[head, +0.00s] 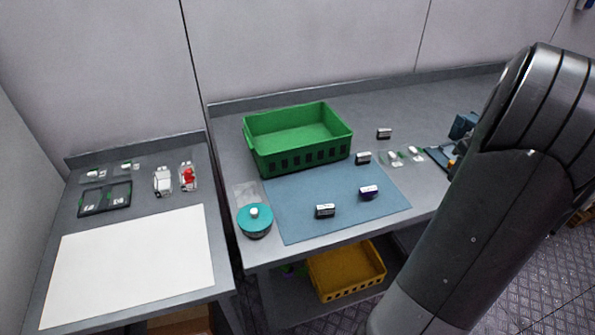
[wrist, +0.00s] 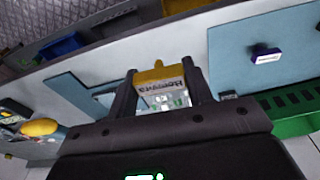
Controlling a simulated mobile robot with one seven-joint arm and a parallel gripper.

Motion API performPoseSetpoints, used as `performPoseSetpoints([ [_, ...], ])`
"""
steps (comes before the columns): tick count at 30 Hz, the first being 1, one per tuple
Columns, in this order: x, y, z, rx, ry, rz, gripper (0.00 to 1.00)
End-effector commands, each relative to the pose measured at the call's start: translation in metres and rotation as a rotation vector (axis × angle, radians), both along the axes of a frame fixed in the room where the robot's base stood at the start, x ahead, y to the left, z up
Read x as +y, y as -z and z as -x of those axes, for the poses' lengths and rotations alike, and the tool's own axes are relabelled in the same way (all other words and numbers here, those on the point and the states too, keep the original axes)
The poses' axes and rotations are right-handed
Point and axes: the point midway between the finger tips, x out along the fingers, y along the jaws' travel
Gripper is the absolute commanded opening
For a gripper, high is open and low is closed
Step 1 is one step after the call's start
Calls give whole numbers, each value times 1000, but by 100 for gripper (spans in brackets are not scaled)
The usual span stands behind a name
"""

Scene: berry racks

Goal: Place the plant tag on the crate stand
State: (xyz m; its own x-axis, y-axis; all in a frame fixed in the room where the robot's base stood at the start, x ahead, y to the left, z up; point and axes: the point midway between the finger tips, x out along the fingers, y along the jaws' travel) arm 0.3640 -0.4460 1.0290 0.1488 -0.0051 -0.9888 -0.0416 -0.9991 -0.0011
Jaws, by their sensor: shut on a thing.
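In the wrist view my gripper (wrist: 160,78) is shut on a small pale plant tag (wrist: 163,97) with dark printed lettering. The tag sits between the two fingers, with a yellow part showing at its far end. In the head view my arm covers the right side, and I cannot make out the gripper or the tag there. I cannot tell for certain which thing is the crate stand. Small dark blocks with white faces stand on the blue mat (head: 300,190), one at the front (head: 325,211) and a purplish one (head: 369,193), which also shows in the wrist view (wrist: 265,56).
A green crate (head: 300,154) stands behind the mat, and its edge shows in the wrist view (wrist: 290,104). A teal-lidded round pot (head: 255,220) is at the mat's left. A yellow crate (head: 346,271) lies on the lower shelf. A white board (head: 130,265) covers the left table's front.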

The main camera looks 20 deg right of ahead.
Motion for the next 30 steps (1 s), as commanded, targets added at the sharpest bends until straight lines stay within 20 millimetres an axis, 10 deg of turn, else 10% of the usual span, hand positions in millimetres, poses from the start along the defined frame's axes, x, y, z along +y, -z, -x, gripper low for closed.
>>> performPoseSetpoints([
  [7, 0, -47, -1, -3, -1, 5, 25],
  [14, 18, -47, -44, -1, -74, 0, 25],
  [30, 150, -53, -219, -4, -395, -1, 25],
])
